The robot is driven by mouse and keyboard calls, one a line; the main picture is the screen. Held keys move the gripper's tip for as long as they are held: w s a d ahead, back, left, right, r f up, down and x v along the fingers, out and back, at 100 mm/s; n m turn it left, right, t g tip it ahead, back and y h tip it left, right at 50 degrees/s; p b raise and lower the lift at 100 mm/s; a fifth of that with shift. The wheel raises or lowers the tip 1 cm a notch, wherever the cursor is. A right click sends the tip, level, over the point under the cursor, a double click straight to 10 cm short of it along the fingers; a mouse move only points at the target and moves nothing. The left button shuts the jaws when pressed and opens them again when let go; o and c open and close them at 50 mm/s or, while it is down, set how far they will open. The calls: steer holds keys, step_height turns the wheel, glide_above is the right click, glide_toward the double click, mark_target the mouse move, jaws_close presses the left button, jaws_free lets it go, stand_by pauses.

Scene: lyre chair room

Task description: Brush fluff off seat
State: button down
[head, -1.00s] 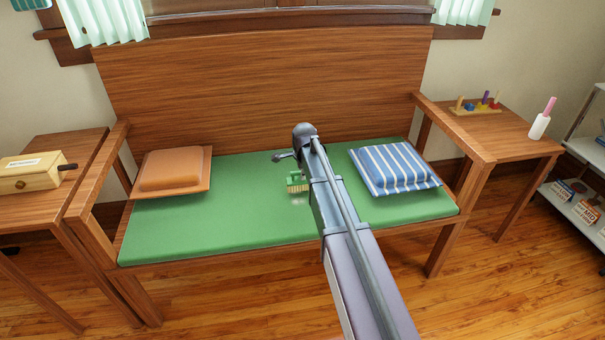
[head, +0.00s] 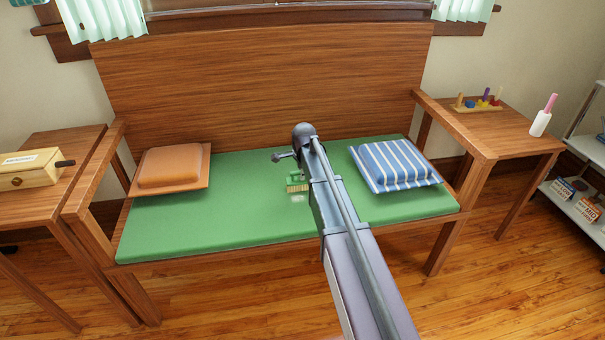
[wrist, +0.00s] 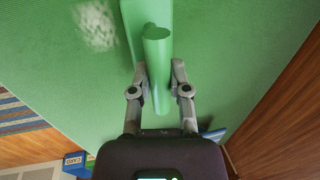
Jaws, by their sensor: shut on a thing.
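A pale tuft of fluff (head: 297,198) lies on the green seat (head: 215,205) of the wooden bench, just in front of the green brush (head: 296,182) with pale bristles. In the wrist view the fluff (wrist: 95,25) is at the upper left, apart from the brush. My gripper (wrist: 160,78) is shut on the upright green handle of the brush (wrist: 158,55). In the head view my arm hides most of the gripper and part of the brush. I cannot tell whether the bristles touch the seat.
An orange cushion (head: 170,168) lies on the seat's left, a blue-and-white striped cushion (head: 395,165) on its right. The backrest (head: 260,90) rises behind. Side tables flank the bench, the left with a wooden box (head: 28,168), the right with a peg toy (head: 478,104). The seat's left-centre is clear.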

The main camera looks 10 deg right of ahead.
mark_target(290, 173)
steer(key=shift+a+f, duration=0.1)
steer(key=shift+a, duration=0.05)
steer(key=shift+a, duration=1.85)
steer(key=shift+s, duration=0.75)
steer(key=shift+d+f, duration=0.1)
steer(key=shift+d, duration=1.95)
steer(key=shift+s, duration=0.1)
